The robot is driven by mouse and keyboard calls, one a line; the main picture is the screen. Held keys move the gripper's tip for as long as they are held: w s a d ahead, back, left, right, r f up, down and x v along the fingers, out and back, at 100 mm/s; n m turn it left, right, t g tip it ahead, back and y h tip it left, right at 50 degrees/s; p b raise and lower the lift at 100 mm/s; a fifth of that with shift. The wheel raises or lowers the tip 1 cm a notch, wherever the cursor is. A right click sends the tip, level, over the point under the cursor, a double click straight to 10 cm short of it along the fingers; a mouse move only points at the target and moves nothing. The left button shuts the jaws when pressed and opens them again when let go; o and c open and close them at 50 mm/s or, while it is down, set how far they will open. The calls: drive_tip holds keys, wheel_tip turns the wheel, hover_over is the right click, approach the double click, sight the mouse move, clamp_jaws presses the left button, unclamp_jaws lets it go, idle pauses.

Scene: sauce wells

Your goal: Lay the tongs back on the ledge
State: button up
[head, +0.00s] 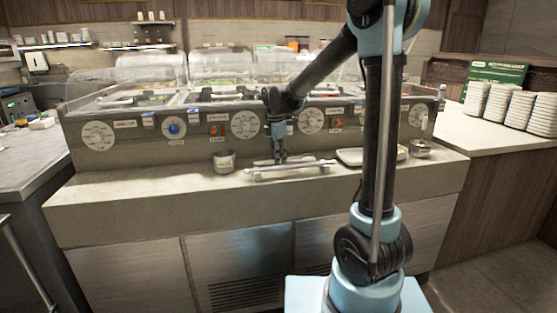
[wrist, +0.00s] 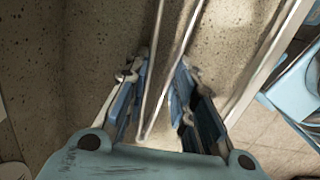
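The metal tongs (head: 300,166) lie roughly left to right at the level of the ledge (head: 140,193). My gripper (head: 279,161) points down onto them, left of their middle. In the wrist view, the tongs (wrist: 151,90) run as a narrow V between the two fingers of my gripper (wrist: 160,75). The fingers stand close beside them. I cannot tell whether the fingers press on the tongs or stand just clear. Whether the tongs bear fully on the ledge is also unclear. The ledge (wrist: 100,45) is speckled.
A small metal pot (head: 224,161) stands left of the tongs. A shallow pale tray (head: 350,157) and another small pot (head: 420,149) stand to the right. The counter front with dials (head: 190,135) rises behind. The ledge's left end is clear.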

drive_tip(key=shift+f, duration=0.1)
drive_tip(key=o, duration=0.6)
drive_tip(key=shift+c, duration=0.2)
wheel_tip(320, 180, up, 12)
drive_tip(key=s+d+m, duration=0.4)
drive_tip(key=s+d, duration=0.2)
drive_tip(key=d, duration=0.1)
drive_tip(key=s+d+f+m+t, duration=0.1)
drive_tip(key=s+d+f+m, duration=0.7)
drive_tip(key=s, duration=0.4)
drive_tip(key=s+d+f+m+t, duration=0.1)
drive_tip(key=s+d+f+m, duration=0.7)
drive_tip(key=s+f, duration=0.3)
drive_tip(key=shift+s+d+f+m+y, duration=0.2)
drive_tip(key=shift+s+d+m+y, duration=0.2)
drive_tip(key=shift+s+m, duration=0.35)
drive_tip(key=shift+w, duration=0.1)
